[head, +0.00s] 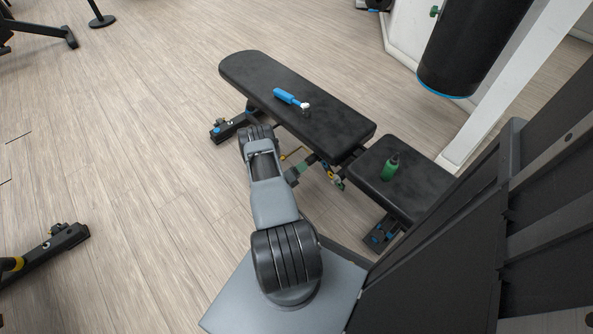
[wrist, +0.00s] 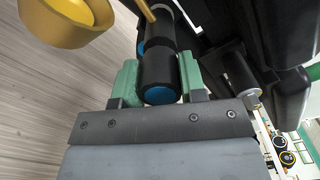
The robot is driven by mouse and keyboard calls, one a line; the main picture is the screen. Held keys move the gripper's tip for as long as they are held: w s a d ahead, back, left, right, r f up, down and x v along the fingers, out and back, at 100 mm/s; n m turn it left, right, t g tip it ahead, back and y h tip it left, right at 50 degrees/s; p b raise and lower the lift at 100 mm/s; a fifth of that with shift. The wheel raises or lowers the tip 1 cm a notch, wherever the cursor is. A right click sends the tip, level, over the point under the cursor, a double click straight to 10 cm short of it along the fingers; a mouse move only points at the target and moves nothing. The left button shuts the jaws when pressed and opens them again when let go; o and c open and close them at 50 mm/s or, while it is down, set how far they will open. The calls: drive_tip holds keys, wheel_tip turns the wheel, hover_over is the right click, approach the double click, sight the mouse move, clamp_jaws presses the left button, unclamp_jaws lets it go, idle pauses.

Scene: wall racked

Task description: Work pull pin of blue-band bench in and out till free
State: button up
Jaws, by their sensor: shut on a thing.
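The blue-band bench has a black back pad (head: 300,100) and a black seat pad (head: 405,180), with blue marks on its foot (head: 222,131). In the wrist view, the pull pin's black knob (wrist: 159,68) with a blue end face sits between the green-padded fingers of my gripper (wrist: 158,82). The gripper is shut on the knob. In the head view, my gripper (head: 292,174) reaches the frame under the pads from the left. My arm and the frame hide the pin there. I cannot tell how far out the pin is.
A yellow rounded part (wrist: 62,25) is close on the left in the wrist view. A black cylinder (head: 470,50) hangs at upper right.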

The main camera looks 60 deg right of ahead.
drive_tip(key=shift+w+a, duration=0.1)
drive_tip(key=shift+a, duration=0.15)
drive_tip(key=shift+w+a, duration=0.1)
drive_tip(key=shift+a, duration=0.25)
drive_tip(key=shift+w+a, duration=0.15)
drive_tip(key=shift+a, duration=0.25)
drive_tip(key=o, duration=1)
drive_tip(key=p+v, duration=0.2)
drive_tip(key=v, duration=1.1)
drive_tip(key=shift+w+a, duration=0.15)
drive_tip(key=shift+a, duration=0.25)
